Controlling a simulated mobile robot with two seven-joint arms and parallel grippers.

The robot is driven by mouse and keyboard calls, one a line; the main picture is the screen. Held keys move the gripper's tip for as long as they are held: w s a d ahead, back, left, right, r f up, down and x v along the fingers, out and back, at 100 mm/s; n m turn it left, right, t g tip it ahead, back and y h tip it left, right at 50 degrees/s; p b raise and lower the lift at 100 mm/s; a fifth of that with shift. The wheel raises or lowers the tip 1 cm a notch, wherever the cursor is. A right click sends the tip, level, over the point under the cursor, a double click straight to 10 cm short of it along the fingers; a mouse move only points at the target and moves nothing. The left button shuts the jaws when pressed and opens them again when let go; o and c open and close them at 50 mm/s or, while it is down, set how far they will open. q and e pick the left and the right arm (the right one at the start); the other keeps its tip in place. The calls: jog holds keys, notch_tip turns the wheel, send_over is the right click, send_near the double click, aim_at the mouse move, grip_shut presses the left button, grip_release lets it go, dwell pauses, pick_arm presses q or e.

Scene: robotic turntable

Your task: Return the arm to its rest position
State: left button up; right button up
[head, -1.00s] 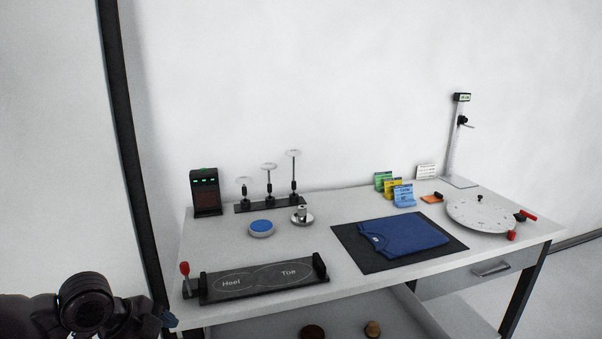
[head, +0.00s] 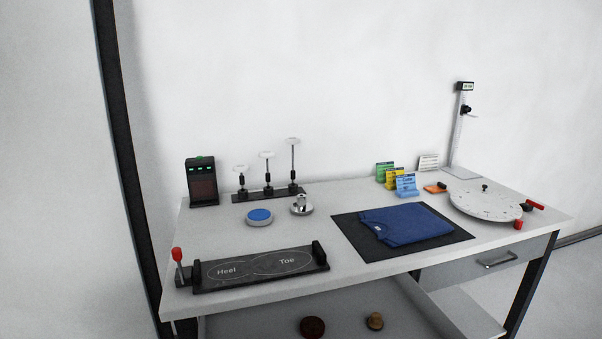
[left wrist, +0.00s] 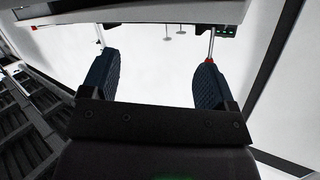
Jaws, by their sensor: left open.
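My left gripper (left wrist: 155,82) shows in the left wrist view with its two dark blue ribbed fingers wide apart and nothing between them. Past the fingers the table's front edge and the red-knobbed lever (left wrist: 209,61) show near the top, close to the right finger; I cannot tell whether they touch. In the head view no arm or gripper of mine shows. My right gripper is in neither view.
In the head view the white table (head: 300,243) holds a Heel/Toe plate (head: 258,267) with a red lever (head: 177,256), a blue button (head: 259,217), a blue folded shirt (head: 410,224) on a black mat (head: 360,250), and a round turntable (head: 484,203). A drawer (head: 480,265) is shut.

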pick_arm(q)
jog(key=s+a+f+n+g+y+b, duration=0.2)
jog(key=s+f+n, duration=0.3)
jog(key=s+f, duration=1.2)
jog(key=shift+s+a+f+g+y+b, duration=0.15)
jog(key=shift+a+f+g+y+b, duration=0.15)
jog(key=shift+f+g+y+b, duration=0.5)
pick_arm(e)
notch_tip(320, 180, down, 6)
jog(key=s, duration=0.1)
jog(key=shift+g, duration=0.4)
pick_arm(q)
jog(key=shift+r, duration=0.15)
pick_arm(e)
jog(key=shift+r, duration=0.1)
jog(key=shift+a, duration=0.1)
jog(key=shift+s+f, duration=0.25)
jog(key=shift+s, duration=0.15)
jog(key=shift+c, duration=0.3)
